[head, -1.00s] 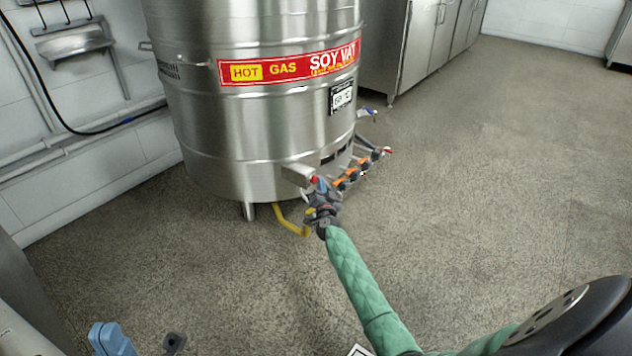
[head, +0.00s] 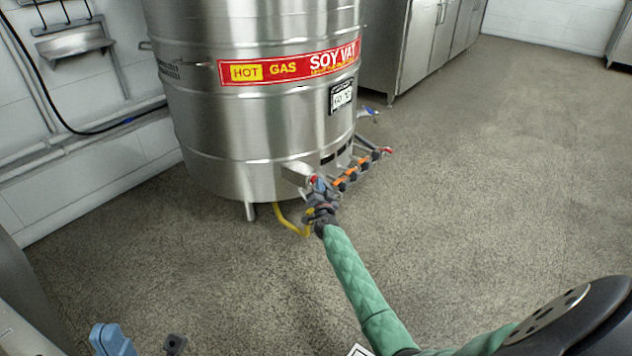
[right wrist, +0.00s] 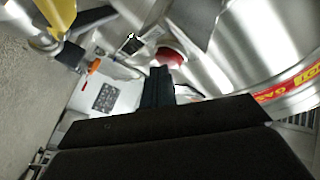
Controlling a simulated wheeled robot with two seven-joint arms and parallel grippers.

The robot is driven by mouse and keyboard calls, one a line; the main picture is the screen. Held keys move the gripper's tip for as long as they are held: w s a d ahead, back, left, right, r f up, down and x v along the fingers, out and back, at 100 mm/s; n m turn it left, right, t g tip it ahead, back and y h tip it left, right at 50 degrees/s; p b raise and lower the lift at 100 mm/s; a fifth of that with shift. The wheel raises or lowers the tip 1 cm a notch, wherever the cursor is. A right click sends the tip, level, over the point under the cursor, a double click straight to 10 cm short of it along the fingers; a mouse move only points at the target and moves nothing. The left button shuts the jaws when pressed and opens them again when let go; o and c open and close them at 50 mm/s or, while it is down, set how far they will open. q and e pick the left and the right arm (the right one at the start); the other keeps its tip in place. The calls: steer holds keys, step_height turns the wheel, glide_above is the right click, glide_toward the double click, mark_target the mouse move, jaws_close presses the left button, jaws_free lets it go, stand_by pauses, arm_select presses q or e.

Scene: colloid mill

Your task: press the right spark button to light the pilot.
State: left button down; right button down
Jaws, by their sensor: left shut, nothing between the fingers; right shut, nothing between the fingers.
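My right gripper (head: 321,190) is shut and empty at the low front of the steel soy vat (head: 245,135). A red round button-like part (head: 315,179) shows right at its fingertips; in the right wrist view the red part (right wrist: 170,57) lies just beyond the closed fingers (right wrist: 158,85). I cannot tell whether they touch. A small dark square with a yellow mark (right wrist: 131,43) sits beside it in that view. The gripper hides much of this area in the head view. My left gripper (head: 112,340) is partly in view at the bottom left, away from the vat.
Several orange-handled valves (head: 350,174) line a pipe right of the gripper. A yellow gas hose (head: 290,222) runs low to its left. A dark label plate (right wrist: 105,97) shows in the wrist view. Steel cabinets (head: 405,50) stand behind; the floor (head: 500,180) at right is clear.

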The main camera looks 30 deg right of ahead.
stand_by(0.3)
steer(key=shift+s, duration=0.1)
steer(key=shift+s+d+p, duration=0.3)
steer(key=shift+s+p, duration=0.2)
steer(key=shift+s, duration=0.15)
steer(key=shift+s+d+p, duration=0.3)
steer(key=shift+s, duration=0.45)
steer(key=shift+s+d+p, duration=0.35)
steer(key=shift+s, duration=0.45)
steer(key=shift+s+d+p, duration=0.3)
steer(key=shift+s, duration=0.45)
